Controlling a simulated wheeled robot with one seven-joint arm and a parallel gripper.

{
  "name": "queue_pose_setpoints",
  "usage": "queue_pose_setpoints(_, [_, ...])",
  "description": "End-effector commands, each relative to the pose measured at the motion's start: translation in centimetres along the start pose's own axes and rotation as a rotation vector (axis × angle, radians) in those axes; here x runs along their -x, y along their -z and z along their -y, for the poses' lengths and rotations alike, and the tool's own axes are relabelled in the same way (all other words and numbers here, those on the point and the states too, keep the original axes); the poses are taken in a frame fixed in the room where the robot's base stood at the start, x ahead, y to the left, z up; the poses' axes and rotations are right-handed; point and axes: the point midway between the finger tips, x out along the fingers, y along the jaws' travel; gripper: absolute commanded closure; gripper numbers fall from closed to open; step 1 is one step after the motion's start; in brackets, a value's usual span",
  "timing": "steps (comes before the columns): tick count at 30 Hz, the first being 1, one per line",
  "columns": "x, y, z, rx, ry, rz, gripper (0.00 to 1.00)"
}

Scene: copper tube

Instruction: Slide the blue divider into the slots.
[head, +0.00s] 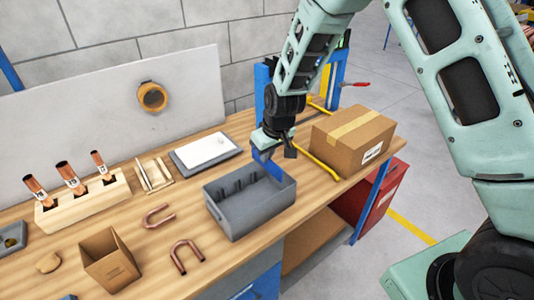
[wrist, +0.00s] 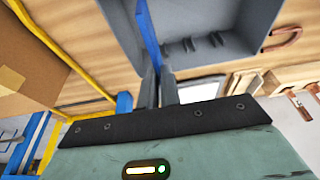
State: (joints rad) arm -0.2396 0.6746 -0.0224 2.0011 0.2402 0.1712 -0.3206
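The grey bin (head: 236,227) stands on the workbench, with upright slot ribs along its inner far wall. The bin also shows at the top of the wrist view (wrist: 262,22), ribs visible inside. The blue divider (head: 268,166) is a thin plate held on edge at the bin's far right corner; it shows edge-on in the wrist view (wrist: 149,35). My gripper (head: 272,150) is above that corner, its two fingers (wrist: 158,82) closed on the divider. The divider's lower edge is hidden behind the bin wall, so I cannot tell whether it touches.
A cardboard box (head: 350,140) and yellow rails (head: 318,163) stand close on the right. A white-topped tray (head: 206,150) lies behind the bin. Copper U-tubes (head: 186,256), an open carton (head: 108,262) and a wooden tube holder (head: 85,207) are on the left.

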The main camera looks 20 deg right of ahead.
Motion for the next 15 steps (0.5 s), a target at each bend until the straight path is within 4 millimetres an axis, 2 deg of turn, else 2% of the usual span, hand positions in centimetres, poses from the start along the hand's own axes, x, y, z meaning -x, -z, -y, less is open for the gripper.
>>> queue_pose_setpoints(8, [-0.8, -0.3, 0.0, 0.0, 0.0, 0.001, 1.0])
queue_pose_setpoints(15, [-2.9, -0.9, 0.0, 0.0, 0.0, 0.001, 1.0])
